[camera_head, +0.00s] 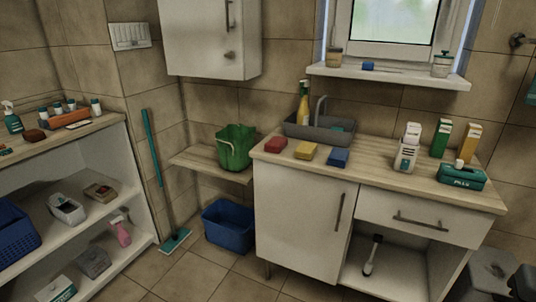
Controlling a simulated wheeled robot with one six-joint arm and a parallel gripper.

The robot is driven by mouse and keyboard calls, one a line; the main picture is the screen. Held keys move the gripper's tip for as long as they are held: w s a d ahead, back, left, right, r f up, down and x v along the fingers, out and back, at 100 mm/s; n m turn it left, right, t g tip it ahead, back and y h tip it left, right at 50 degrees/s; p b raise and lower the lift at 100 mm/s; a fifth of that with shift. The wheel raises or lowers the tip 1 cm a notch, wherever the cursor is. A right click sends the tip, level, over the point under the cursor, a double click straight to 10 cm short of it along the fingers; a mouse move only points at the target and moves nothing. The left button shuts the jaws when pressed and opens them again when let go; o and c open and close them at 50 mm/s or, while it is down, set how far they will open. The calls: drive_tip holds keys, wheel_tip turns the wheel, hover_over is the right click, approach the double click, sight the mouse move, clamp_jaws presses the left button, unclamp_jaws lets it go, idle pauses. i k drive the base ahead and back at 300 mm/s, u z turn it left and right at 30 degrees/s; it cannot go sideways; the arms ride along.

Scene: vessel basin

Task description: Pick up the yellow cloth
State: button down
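The yellow cloth (306,150) looks like a small folded block. It lies on the wooden counter (372,158) near its front left edge, in front of the sink. A red cloth or sponge (276,144) lies just left of it, and a blue one (338,157) lies just right of it, with small gaps between them. My gripper is not in view.
A grey sink (318,131) with a tap and yellow bottle (303,104) stands behind the cloths. A green bucket (236,147) sits on a low shelf at left. A blue bin (229,225) stands on the floor.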

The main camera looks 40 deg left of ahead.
sight(306, 150)
drive_tip(key=u, duration=1.2)
drive_tip(key=k, duration=0.45)
drive_tip(key=u, duration=1.05)
drive_tip(key=i, duration=1.4)
drive_tip(key=z, duration=0.65)
drive_tip(key=i, duration=0.65)
drive_tip(key=z, duration=0.6)
